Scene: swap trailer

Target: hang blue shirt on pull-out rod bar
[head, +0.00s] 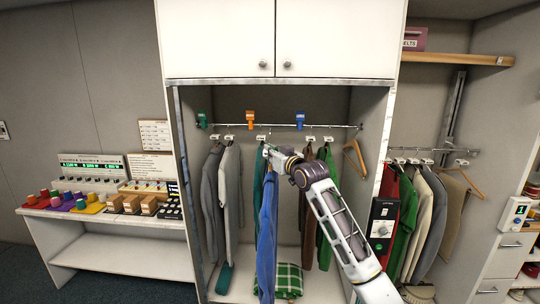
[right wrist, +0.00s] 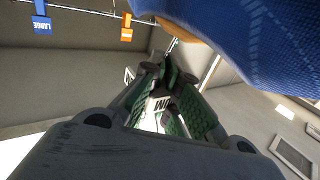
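The blue shirt (head: 267,240) hangs upright in front of the open wardrobe, among the hanging clothes. In the right wrist view its blue cloth (right wrist: 250,45) fills the upper right, close to the camera. My right gripper (head: 272,155) is at the top of the shirt, just below the wardrobe rod (head: 340,126). In the right wrist view its fingers (right wrist: 163,108) are close around a white lettered tag, which appears to belong to the shirt's hanger. I cannot tell whether the hanger's hook touches the rod. My left gripper is not in view.
Grey jackets (head: 211,195) hang left of the blue shirt; brown and green clothes (head: 325,205) hang right. Orange (head: 250,120) and blue (head: 300,120) markers sit on the rod. A second rod (head: 430,151) at right holds several garments. An empty hanger (head: 354,158) hangs nearby.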

